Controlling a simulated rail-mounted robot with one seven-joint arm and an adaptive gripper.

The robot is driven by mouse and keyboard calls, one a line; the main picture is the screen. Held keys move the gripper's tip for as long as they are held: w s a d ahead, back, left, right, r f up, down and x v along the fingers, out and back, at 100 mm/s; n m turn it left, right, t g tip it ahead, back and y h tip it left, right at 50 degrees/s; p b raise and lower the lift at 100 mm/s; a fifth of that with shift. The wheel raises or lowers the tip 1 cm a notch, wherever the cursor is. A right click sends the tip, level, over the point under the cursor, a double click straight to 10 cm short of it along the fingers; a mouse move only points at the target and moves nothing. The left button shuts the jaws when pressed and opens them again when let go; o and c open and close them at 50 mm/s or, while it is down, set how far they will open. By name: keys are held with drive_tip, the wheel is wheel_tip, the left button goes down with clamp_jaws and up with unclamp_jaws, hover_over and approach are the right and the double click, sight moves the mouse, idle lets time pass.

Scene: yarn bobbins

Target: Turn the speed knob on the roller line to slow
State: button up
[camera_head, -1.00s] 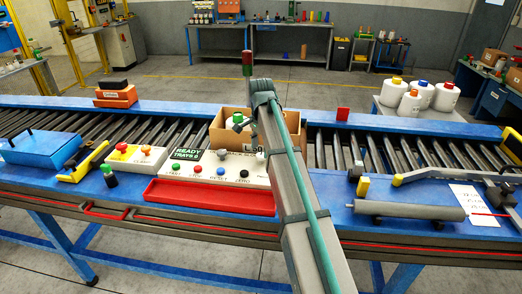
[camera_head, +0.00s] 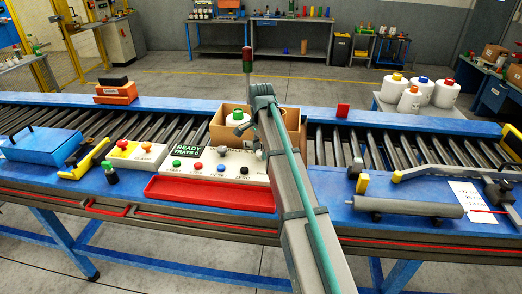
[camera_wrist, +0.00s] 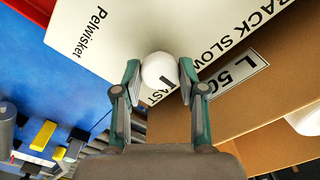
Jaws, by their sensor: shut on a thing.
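The speed knob (camera_wrist: 159,70) is a pale round cap on the cream control panel (camera_wrist: 100,38) in the wrist view. My gripper (camera_wrist: 158,75) has one finger on each side of it and is shut on it. The word SLOW is printed on the panel to the upper right of the knob. The word FAST, partly covered, is just below it. I cannot tell which setting the knob points to. In the head view the cream panel (camera_head: 205,177) stands on the roller line (camera_head: 40,170), and my arm hides its right end.
A cardboard box (camera_head: 218,131) holding a white bobbin stands close behind the panel; its labelled side fills the right of the wrist view. A red tray (camera_head: 210,194) lies in front. A smaller button box (camera_head: 138,155) and blue case (camera_head: 40,147) are to the left, a grey roller (camera_head: 408,210) to the right.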

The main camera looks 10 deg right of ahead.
drive_tip(key=shift+n, duration=0.4)
drive_tip(key=n, duration=0.3)
drive_tip(key=shift+n, duration=2.6)
drive_tip(key=o, duration=1.1)
drive_tip(key=shift+o, duration=0.2)
wheel_tip(320, 180, up, 12)
